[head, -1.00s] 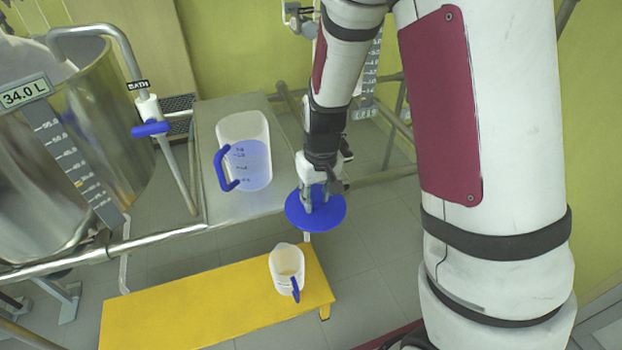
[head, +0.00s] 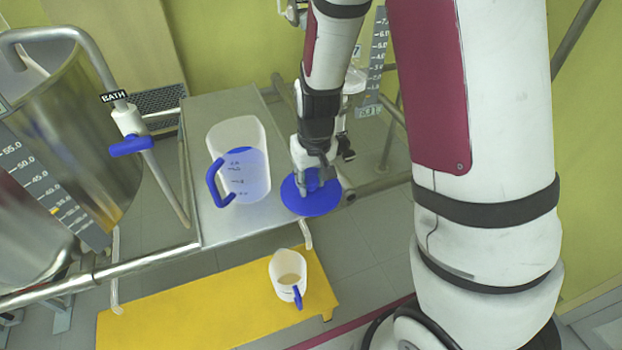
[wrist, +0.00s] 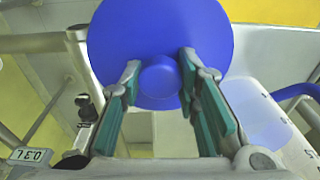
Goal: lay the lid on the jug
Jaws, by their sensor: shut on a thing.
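The blue round lid (head: 311,198) hangs below my gripper (head: 314,178), beside the right edge of the steel table. My gripper is shut on the lid's knob; in the wrist view the fingers (wrist: 160,80) stand on both sides of the knob, with the lid's disc (wrist: 110,35) beyond it. The larger clear jug (head: 238,165) with a blue handle and blue liquid stands upright and uncovered on the steel table, left of the lid. It also shows at the right of the wrist view (wrist: 262,112). A smaller jug (head: 287,272) with a blue handle stands on the yellow bench.
The steel table (head: 200,140) carries the larger jug. The yellow bench (head: 190,308) is lower and in front. A steel vessel (head: 85,120) and a pipe with a blue BATH valve handle (head: 131,146) stand at the left. Rails run behind the lid.

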